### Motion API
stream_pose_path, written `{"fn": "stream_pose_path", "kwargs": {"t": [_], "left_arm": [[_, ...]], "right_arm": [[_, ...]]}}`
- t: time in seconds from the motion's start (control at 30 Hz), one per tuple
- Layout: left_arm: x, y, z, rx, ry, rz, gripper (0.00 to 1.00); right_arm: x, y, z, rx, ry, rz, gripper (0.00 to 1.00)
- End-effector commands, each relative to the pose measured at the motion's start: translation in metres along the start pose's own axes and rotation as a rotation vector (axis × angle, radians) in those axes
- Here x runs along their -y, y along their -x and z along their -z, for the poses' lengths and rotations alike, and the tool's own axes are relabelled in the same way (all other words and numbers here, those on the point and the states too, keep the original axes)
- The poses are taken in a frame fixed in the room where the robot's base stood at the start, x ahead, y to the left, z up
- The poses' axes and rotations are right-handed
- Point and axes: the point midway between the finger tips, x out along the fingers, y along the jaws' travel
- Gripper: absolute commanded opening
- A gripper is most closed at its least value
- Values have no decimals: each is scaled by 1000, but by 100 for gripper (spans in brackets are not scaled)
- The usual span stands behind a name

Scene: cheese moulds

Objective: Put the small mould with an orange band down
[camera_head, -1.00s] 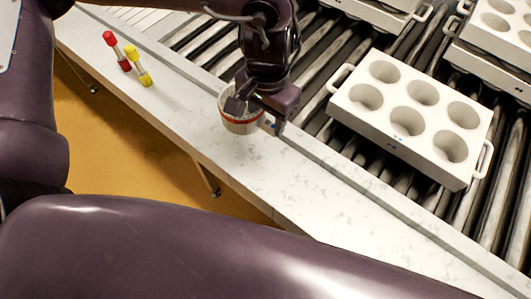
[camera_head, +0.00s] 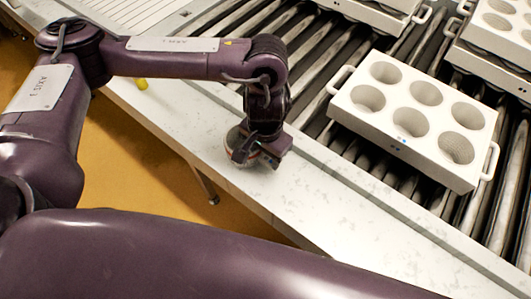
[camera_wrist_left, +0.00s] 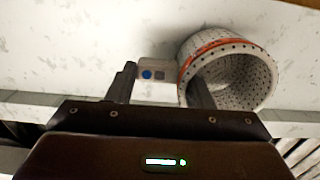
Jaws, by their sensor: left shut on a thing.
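The small mould (camera_head: 234,136) is mostly hidden behind my left gripper in the head view, over the white counter near its front edge. In the left wrist view the mould (camera_wrist_left: 258,82) is a pale, perforated cup with an orange band round its rim, its mouth turned toward the camera. My left gripper (camera_wrist_left: 160,82) has one finger inside the mouth and the other outside, with a tab bearing a blue dot between them; it is shut on the mould. Whether the mould touches the counter I cannot tell. My right gripper is not in view.
A white block mould with several round cups (camera_head: 412,115) stands on the roller conveyor (camera_head: 345,72) to the right. The white counter (camera_head: 335,205) is clear to the right of the gripper.

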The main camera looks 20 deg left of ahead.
Motion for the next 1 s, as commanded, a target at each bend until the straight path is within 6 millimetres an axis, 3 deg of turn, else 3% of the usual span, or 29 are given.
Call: {"fn": "stream_pose_path", "kwargs": {"t": [0.23, 0.27, 0.4, 0.77, 1.0], "left_arm": [[0, -3, 0, 0, 1, -1, 22], [0, -2, 0, 0, 1, 0, 51], [0, -2, 0, 0, 0, 0, 69], [0, 4, 1, -3, -1, 1, 69], [1, 49, 2, -7, -2, 2, 69]], "right_arm": [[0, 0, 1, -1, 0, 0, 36], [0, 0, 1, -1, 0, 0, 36], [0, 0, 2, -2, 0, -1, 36], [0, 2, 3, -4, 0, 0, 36], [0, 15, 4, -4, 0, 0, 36]]}}
